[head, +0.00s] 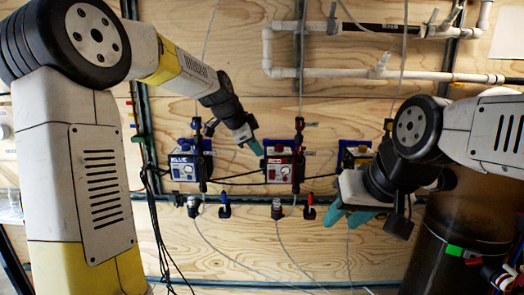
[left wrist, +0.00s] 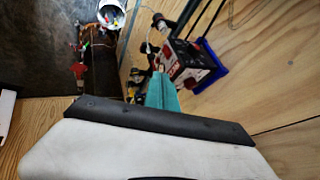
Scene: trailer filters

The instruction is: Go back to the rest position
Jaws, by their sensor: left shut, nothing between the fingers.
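My left gripper (head: 253,147) reaches in from the upper left with its teal fingers closed together and empty. They are in front of the wall between the blue pump unit (head: 182,170) and the red pump unit (head: 279,168). The closed teal fingers also show in the left wrist view (left wrist: 162,97), with nothing between them. My right gripper (head: 345,217) comes in from the right, below a yellow-and-blue unit (head: 352,155). Its two teal fingers point down-left, spread apart, with nothing seen between them. My right arm partly hides that unit.
The plywood wall (head: 240,245) carries thin tubes and cables. White pipes (head: 330,73) run along its upper right. Valves with blue (head: 224,204) and red (head: 309,206) handles sit below the units. A dark cylinder (head: 440,250) stands at lower right, close to my right arm.

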